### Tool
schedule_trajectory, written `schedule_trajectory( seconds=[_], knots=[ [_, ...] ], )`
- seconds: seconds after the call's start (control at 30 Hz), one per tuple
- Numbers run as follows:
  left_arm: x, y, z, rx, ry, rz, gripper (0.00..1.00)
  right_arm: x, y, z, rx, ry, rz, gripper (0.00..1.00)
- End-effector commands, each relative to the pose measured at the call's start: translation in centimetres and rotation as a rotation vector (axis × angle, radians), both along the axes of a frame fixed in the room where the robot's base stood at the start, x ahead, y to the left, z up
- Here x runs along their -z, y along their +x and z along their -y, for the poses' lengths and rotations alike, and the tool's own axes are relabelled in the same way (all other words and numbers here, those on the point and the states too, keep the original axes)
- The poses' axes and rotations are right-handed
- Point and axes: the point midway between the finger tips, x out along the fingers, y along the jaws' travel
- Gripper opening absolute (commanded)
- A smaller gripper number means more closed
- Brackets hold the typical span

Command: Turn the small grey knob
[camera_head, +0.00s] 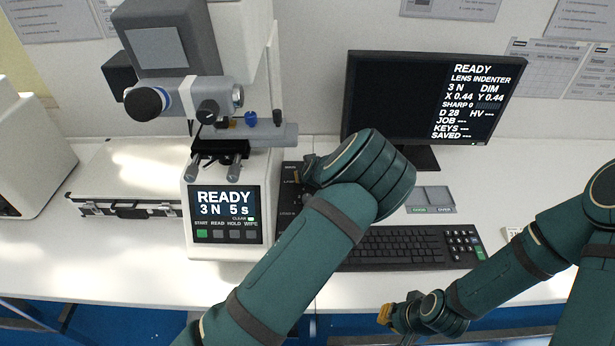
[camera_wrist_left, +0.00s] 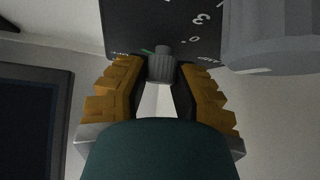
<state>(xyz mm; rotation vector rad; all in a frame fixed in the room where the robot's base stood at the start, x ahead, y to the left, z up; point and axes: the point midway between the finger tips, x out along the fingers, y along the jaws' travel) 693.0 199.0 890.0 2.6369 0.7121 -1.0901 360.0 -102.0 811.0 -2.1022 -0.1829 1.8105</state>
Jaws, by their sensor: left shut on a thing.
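The small grey knob (camera_wrist_left: 161,68) is a short ribbed cylinder on a black panel (camera_wrist_left: 130,25) with white markings. In the left wrist view, my left gripper (camera_wrist_left: 161,80) has its yellow-padded fingers on either side of the knob, shut on it at the fingertips. In the head view, my left arm's wrist covers the knob and most of the left gripper, beside a dark panel (camera_head: 289,190) right of the tester (camera_head: 222,215). My right gripper (camera_head: 388,316) hangs low in front of the table edge; its finger opening is unclear.
A large grey cylinder (camera_wrist_left: 272,35) is close beside the knob in the wrist view. A monitor (camera_head: 400,100) reading READY stands behind a keyboard (camera_head: 400,246). A grey tray (camera_head: 432,198) lies between them. A silver case (camera_head: 130,175) lies left of the tester.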

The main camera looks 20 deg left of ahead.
Motion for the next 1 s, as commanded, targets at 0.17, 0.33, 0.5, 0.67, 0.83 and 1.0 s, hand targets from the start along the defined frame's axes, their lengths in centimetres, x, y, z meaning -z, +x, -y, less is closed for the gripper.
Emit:
schedule_trajectory(
  seconds=[0.17,0.33,0.5,0.67,0.83,1.0],
  knots=[
    [0.1,0.0,-0.3,0.144,-0.006,0.001,0.0,0.9,-0.2,0.0,-0.004,0.002,-0.006,0.0],
    [0.1,0.0,-0.2,0.264,-0.003,0.002,0.0,1.6,-0.5,-0.1,-0.008,0.002,-0.011,0.0],
    [0.1,0.0,-0.2,0.351,-0.002,0.002,0.0,2.0,-0.6,-0.1,-0.011,0.004,-0.015,0.0],
    [0.1,0.0,-0.1,0.4,-0.001,0.001,0.0,2.3,-0.8,-0.1,-0.013,0.004,-0.017,0.0],
    [0.0,0.0,-0.1,0.425,0.001,0.0,0.0,2.4,-0.8,-0.1,-0.014,0.004,-0.018,0.0],
    [0.0,0.0,0.0,0.429,0.001,0.0,0.0,2.4,-0.8,-0.1,-0.014,0.004,-0.018,0.0]
  ],
)
